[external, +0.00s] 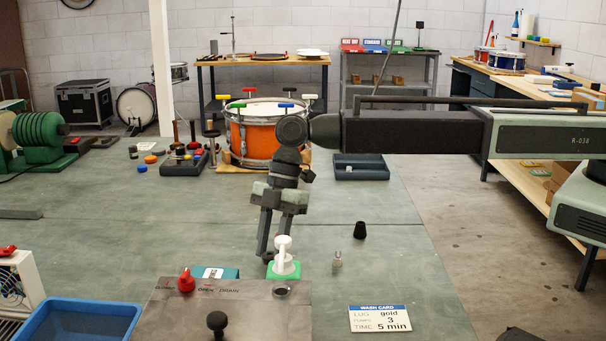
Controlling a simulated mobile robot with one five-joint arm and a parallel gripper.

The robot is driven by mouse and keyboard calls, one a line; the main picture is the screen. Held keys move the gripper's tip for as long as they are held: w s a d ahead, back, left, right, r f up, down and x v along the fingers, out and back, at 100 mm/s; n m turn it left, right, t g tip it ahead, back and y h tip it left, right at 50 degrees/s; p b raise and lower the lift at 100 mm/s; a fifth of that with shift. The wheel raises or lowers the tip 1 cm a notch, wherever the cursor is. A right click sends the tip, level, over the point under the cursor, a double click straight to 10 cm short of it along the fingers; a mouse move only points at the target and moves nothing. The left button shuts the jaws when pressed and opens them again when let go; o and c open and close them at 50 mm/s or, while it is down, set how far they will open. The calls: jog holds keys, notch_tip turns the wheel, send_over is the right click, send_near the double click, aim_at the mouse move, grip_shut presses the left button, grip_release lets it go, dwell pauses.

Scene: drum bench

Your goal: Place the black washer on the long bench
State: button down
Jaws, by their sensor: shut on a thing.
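My gripper (268,256) points down over the green-topped bench (390,200), just left of a white knob on a green base. It is shut on a small dark thing, mostly hidden between and behind the fingertips. I cannot tell for sure that this is the black washer. No other black washer can be made out clearly. A long wood-topped bench (525,165) runs along the right side of the room, well away from my gripper.
The white knob (283,257) stands close beside my fingertips, behind a grey metal panel (240,310). A black cone (360,230) and small metal piece (338,259) stand to the right. An orange drum (250,140) stands behind. A blue bin (75,320) is front left.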

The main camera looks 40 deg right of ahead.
jog(key=shift+f, duration=0.55)
jog(key=c, duration=1.1)
grip_release()
jog(key=shift+r, duration=0.1)
jog(key=p+v, duration=0.7)
jog(key=shift+d+r, duration=0.25)
jog(key=shift+r, duration=0.05)
jog(key=shift+w, duration=0.1)
